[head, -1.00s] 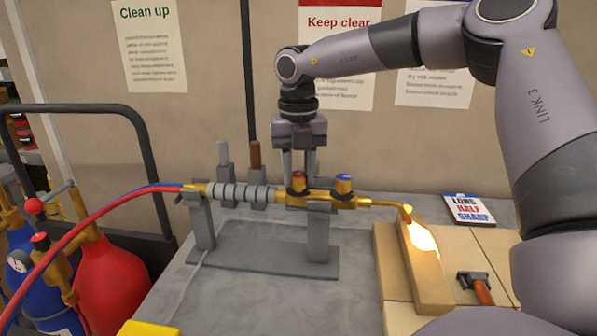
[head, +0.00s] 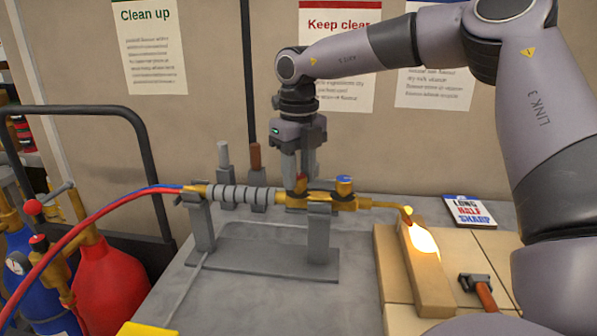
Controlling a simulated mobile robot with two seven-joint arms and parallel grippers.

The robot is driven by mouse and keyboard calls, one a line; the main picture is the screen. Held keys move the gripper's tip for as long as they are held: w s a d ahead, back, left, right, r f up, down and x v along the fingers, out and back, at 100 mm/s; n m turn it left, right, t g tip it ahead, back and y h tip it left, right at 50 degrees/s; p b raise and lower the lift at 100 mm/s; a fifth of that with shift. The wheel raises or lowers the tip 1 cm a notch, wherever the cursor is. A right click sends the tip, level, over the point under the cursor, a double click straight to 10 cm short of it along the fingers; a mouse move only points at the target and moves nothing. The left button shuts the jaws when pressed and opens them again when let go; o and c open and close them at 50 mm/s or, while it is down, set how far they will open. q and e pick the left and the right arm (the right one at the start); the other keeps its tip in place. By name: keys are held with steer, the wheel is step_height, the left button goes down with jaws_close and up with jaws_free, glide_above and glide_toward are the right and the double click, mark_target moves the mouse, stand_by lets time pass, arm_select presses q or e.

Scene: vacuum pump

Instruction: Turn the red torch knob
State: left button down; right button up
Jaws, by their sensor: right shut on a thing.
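The brass torch (head: 330,199) lies level on a grey stand (head: 318,240). Its tip, at the right, has a bright flame (head: 422,240) against a tan brick. The red torch knob (head: 301,183) is on top of the torch body, mostly hidden by my right gripper (head: 299,190). That gripper points down from above and is shut on the red knob. The blue knob (head: 344,183) sits just to its right, apart from the fingers. My left gripper is out of view.
Red and blue hoses (head: 95,215) run left from the torch to gas cylinders (head: 105,277). Tan bricks (head: 403,319), a hammer (head: 482,289) and a flame card (head: 470,211) are at the right. Two upright rods stand behind the torch. The bench front left of the bricks is clear.

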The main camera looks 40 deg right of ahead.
mark_target(298, 176)
steer(key=o, duration=1.1)
steer(key=shift+c, duration=0.2)
steer(key=shift+r, duration=3.6)
